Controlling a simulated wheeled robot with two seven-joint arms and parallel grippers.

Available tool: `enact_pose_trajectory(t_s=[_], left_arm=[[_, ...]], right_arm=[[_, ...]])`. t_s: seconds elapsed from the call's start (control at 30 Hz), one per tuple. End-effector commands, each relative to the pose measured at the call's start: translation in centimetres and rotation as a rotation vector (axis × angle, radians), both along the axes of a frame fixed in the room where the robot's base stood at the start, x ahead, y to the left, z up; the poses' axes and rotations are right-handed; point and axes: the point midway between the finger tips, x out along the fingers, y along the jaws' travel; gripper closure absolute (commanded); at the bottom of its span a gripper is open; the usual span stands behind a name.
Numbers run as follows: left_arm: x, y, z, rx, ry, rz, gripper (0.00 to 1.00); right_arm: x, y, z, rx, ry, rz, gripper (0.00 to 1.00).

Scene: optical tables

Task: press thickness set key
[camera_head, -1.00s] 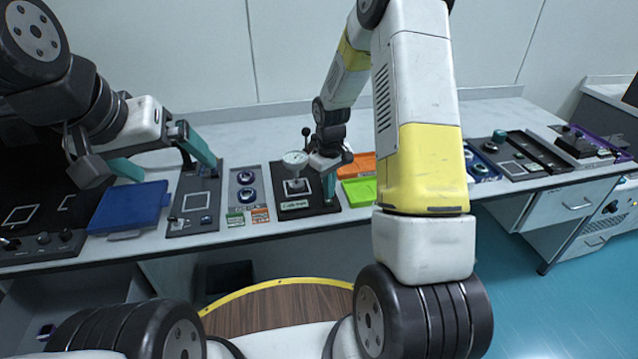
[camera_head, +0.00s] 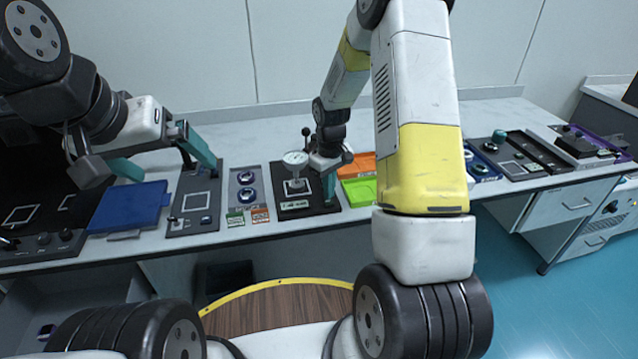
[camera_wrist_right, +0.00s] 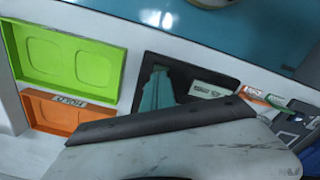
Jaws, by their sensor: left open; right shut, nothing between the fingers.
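The thickness gauge has a round white dial (camera_head: 295,158) on a stem above a black base (camera_head: 284,176) with a pale square outline and a label at its front. My right gripper (camera_head: 329,190) is shut and empty, its teal fingers pointing down at the right side of that base. I cannot tell whether the tips touch it. The set key cannot be made out. In the right wrist view, a teal finger (camera_wrist_right: 155,92) shows over the black base (camera_wrist_right: 190,70), beside its pale label. My left gripper (camera_head: 175,168) is open and empty, above the left part of the table.
A blue tray (camera_head: 130,207) and a grey panel (camera_head: 184,217) lie under the left gripper. A panel with two round dials (camera_head: 247,187) stands left of the gauge. Orange (camera_head: 358,164) and green (camera_head: 358,192) trays lie right of the gauge. The table's back is clear.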

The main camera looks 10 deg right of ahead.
Motion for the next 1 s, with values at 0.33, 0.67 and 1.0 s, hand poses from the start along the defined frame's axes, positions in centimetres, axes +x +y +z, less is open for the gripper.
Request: enact_pose_trajectory(t_s=[0.33,0.67,1.0], left_arm=[[0.0,0.0,0.0,0.000,0.000,0.000,0.00],[0.0,0.0,0.0,0.000,0.000,0.000,0.00],[0.0,0.0,0.0,0.000,0.000,0.000,0.00]], right_arm=[[0.0,0.0,-0.5,0.000,0.000,0.000,1.00],[0.0,0.0,-1.1,-0.001,0.001,0.000,1.00],[0.0,0.0,-1.5,-0.001,0.001,0.000,1.00]])
